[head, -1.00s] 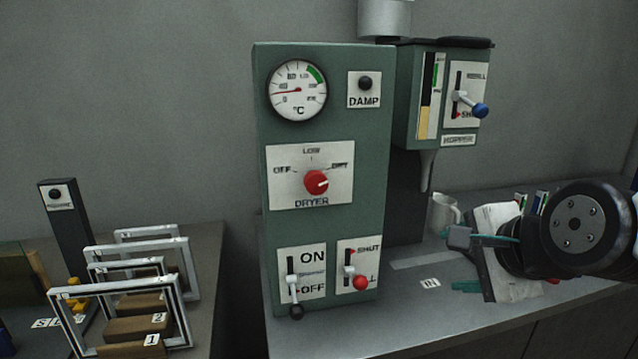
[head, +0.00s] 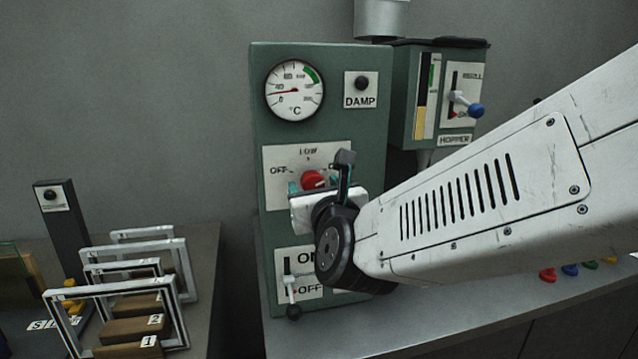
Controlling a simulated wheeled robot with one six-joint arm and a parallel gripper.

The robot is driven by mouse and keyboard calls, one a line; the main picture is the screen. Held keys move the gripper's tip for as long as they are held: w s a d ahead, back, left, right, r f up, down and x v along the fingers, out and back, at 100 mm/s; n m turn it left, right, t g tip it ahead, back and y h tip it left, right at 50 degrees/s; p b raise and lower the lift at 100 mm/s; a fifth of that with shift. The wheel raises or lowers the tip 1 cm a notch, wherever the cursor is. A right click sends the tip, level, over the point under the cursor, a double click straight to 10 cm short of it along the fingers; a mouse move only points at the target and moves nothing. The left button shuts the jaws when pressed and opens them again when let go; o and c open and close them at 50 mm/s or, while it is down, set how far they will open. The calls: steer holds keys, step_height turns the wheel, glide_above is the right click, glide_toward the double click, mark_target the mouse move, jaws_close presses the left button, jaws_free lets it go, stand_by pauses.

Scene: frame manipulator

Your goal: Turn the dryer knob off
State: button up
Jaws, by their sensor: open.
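The red dryer knob (head: 313,179) is on a white plate in the middle of the green dryer panel (head: 350,128). The OFF label (head: 278,170) shows left of the knob and LOW above it; the right-hand label is mostly covered. My gripper (head: 317,185) is open in front of the plate, with a finger on each side of the knob as seen from the head. I cannot tell whether the fingers touch the knob. The knob's lower edge and its pointer are partly hidden, so its setting is hard to read.
An ON/OFF lever (head: 292,290) hangs below my gripper, and my arm hides the SHUT lever beside it. The hopper (head: 412,95) with a blue-tipped lever (head: 475,109) stands at right. Metal frames (head: 115,290) stand on the left bench. A gauge (head: 295,90) is above.

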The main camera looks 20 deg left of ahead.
steer(key=shift+x, duration=1.3)
steer(key=c, duration=1)
